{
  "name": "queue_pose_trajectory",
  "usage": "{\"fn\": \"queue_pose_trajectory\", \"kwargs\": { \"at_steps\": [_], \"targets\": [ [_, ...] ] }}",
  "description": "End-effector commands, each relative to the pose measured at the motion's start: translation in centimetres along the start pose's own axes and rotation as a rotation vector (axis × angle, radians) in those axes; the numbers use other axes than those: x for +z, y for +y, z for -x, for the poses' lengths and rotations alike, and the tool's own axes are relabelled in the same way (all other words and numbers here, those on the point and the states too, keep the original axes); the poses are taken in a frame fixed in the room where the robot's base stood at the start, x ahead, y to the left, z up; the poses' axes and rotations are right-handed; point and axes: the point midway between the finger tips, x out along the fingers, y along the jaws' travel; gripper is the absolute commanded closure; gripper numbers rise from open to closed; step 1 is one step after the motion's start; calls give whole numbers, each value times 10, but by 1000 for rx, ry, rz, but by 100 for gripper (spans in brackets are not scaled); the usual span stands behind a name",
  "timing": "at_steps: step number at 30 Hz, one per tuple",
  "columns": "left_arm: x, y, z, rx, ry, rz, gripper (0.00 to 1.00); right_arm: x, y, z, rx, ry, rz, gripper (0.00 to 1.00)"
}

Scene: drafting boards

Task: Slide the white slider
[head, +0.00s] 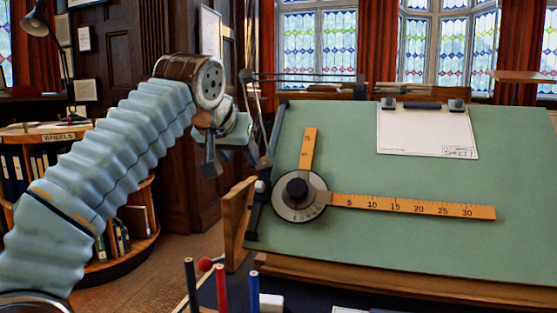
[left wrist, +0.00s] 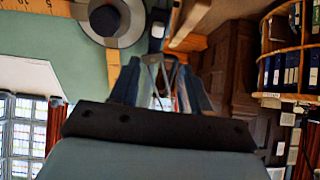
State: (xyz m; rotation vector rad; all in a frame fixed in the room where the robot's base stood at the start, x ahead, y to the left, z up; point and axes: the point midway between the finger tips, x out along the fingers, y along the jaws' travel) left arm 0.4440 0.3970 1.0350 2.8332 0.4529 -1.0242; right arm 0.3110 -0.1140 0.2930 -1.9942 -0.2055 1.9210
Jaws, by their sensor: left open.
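My right gripper is not in view.
The protractor head (head: 300,196) with two wooden rulers (head: 415,206) lies on the board close to the slider. A thin linkage arm (head: 310,76) runs above the board's top edge. Pencils (head: 222,287) stand in front. A round bookcase (head: 115,225) stands at left.

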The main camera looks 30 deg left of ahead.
Motion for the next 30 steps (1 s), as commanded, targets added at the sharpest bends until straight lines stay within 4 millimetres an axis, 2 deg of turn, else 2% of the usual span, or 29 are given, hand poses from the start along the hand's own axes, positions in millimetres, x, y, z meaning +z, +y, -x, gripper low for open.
{"fn": "queue_pose_trajectory", "kwargs": {
  "at_steps": [1, 2, 5, 8, 11, 21, 25, 30],
  "targets": [
    [-8, -8, 8, -4, -32, 8, 53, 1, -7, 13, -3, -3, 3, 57],
    [-8, -11, 10, -2, -50, 8, 53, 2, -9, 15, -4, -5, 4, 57],
    [-6, -15, 11, 8, -85, 6, 53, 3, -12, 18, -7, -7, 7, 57],
    [-3, -16, 5, 11, -97, 5, 53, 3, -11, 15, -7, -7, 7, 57],
    [1, -16, -10, 12, -99, 4, 53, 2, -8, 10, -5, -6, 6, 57],
    [8, -15, -87, 12, -98, 4, 53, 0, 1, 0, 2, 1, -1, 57],
    [9, -15, -109, 12, -97, 5, 53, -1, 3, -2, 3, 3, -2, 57],
    [10, -15, -123, 12, -95, 5, 53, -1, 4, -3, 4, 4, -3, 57]
  ]
}}
